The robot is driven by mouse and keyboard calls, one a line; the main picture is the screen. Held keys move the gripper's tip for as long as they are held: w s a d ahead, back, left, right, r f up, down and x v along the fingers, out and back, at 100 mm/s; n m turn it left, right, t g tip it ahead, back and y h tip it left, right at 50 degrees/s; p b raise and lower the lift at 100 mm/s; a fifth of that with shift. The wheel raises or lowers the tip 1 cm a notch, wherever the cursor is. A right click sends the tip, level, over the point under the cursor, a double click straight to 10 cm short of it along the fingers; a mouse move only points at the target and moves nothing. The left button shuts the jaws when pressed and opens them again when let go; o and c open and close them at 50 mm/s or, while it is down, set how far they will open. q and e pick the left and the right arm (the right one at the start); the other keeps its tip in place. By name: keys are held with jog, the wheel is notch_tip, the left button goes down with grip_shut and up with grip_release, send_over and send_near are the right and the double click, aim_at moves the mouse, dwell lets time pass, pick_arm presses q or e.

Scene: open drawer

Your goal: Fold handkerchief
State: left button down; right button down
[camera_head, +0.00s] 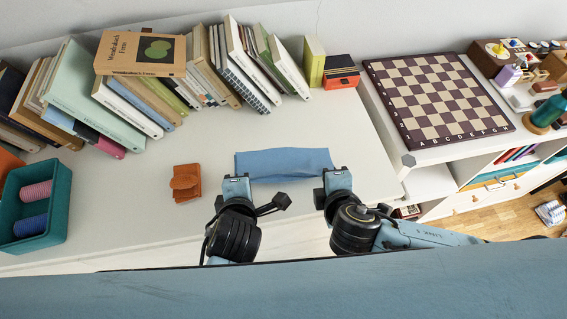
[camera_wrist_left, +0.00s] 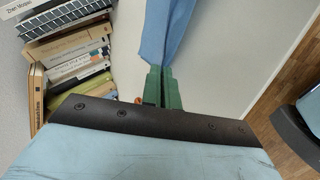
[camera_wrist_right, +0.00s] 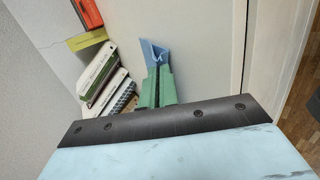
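The blue handkerchief (camera_head: 285,163) shows in the head view as a wide, narrow strip at the front of the white table. My left gripper (camera_head: 237,179) is at its left end and my right gripper (camera_head: 332,172) at its right end. In the left wrist view the green fingers (camera_wrist_left: 162,88) are close together with the cloth (camera_wrist_left: 165,35) coming out from between them. In the right wrist view the green fingers (camera_wrist_right: 158,88) are also close together on a corner of the cloth (camera_wrist_right: 154,53). The cloth's underside is hidden.
A small orange-brown object (camera_head: 186,182) stands left of the cloth. A teal bin (camera_head: 62,215) with rolled items is at the far left. Books (camera_head: 105,95) line the back. A chessboard (camera_head: 435,100) lies on the right shelf unit. The table between books and cloth is clear.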

pick_arm(q)
jog(key=shift+s+f+t, duration=0.2)
jog(key=shift+t, duration=0.1)
pick_arm(e)
jog(key=shift+s+f+t, duration=0.2)
jog(key=shift+t, duration=0.1)
pick_arm(q)
jog(key=c, duration=1.3)
grip_release()
pick_arm(e)
jog(key=c, duration=1.3)
grip_release()
pick_arm(q)
jog(key=shift+r, duration=0.1)
pick_arm(e)
jog(key=shift+r, duration=0.1)
